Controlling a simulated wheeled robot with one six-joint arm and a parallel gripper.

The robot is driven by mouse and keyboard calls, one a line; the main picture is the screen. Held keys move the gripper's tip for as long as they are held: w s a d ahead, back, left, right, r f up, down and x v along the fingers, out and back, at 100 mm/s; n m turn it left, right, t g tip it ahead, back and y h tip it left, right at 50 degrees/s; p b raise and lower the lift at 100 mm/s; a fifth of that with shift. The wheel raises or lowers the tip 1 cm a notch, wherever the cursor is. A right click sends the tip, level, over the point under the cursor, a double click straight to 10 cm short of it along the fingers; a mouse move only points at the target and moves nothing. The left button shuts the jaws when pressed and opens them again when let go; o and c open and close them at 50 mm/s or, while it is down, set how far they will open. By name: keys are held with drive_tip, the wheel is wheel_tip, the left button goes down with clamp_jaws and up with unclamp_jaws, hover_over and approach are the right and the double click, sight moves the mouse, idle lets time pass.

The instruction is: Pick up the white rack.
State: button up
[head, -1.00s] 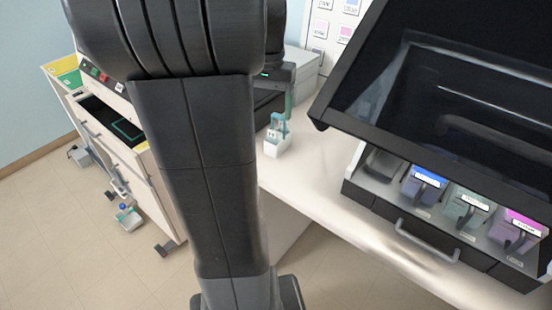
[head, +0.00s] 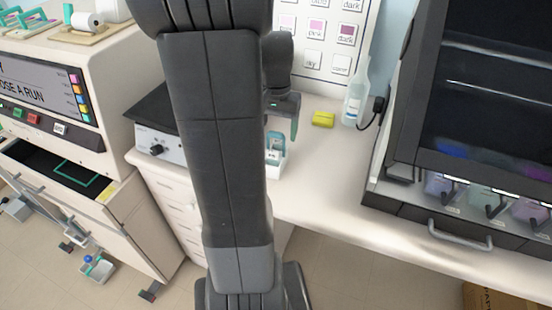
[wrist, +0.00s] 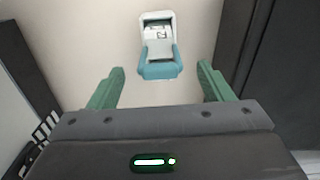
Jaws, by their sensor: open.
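The white rack (head: 274,171) stands upright on the pale counter, partly behind my arm in the head view. It has a teal handle. In the wrist view the rack (wrist: 158,32) is seen from above, with the teal handle (wrist: 160,69) nearest my gripper and dark marks inside the white body. My gripper (wrist: 160,72) is open, its two green fingers apart to the left and right of the handle in the picture. The fingers do not touch it. In the head view my gripper (head: 285,112) is above the rack, with one green finger clearly visible.
A dark-hooded station (head: 460,228) with coloured containers stands on the right. A grey device (head: 160,145) is left of my arm. The counter (head: 325,180) right of the rack is clear.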

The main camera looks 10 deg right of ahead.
wheel_tip(320, 180, down, 4)
drive_tip(key=shift+r, duration=0.25)
drive_tip(key=shift+c, duration=0.2)
drive_tip(key=c, duration=1.3)
